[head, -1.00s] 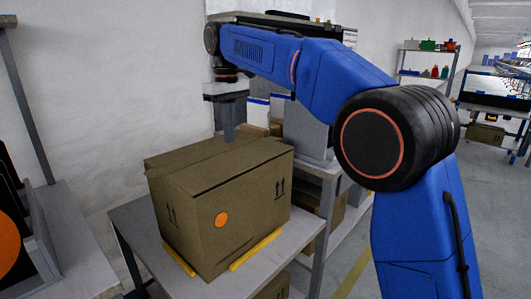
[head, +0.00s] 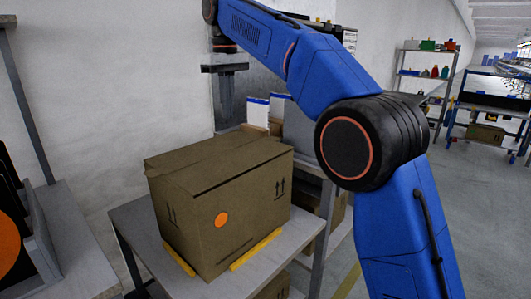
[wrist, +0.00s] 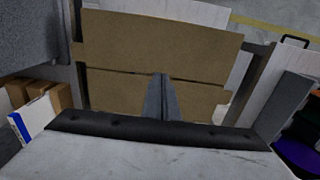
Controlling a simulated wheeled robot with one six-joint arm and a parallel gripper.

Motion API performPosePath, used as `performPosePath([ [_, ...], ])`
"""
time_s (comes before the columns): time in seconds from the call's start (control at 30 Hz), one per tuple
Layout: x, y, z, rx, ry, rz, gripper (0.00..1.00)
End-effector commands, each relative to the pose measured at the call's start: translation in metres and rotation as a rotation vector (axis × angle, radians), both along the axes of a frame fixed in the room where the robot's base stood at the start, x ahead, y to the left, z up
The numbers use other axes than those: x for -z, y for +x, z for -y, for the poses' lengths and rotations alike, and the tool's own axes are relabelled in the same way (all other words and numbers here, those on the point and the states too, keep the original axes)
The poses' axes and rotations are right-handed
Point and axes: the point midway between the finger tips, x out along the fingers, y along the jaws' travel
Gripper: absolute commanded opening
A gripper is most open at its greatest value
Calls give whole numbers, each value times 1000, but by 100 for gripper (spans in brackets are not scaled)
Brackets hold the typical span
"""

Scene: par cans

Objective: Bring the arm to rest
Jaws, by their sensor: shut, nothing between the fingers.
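My gripper (head: 226,115) hangs pointing down above and behind the cardboard box, apart from it. Its fingers are together with nothing between them. In the wrist view, the shut fingers (wrist: 161,98) show in front of the box top (wrist: 150,50). My blue arm reaches from the lower right up and over to the upper left in the head view.
A closed cardboard box (head: 225,215) with an orange dot stands on a grey table (head: 130,225) between yellow strips (head: 255,250). A grey bin (head: 42,250) stands at the left. Shelves (head: 425,75) stand farther back, with open floor at the right.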

Motion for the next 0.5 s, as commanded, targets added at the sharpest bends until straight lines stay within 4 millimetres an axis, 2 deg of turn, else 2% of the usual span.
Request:
performPosePath([
  [0.17, -1, 0, 3, 4, 2, 3, 0],
  [0.27, -3, 0, 17, 23, 7, 9, 0],
  [0.37, -7, -3, 42, 59, 17, 22, 0],
  [0.5, -8, -11, 88, 127, 34, 46, 0],
])
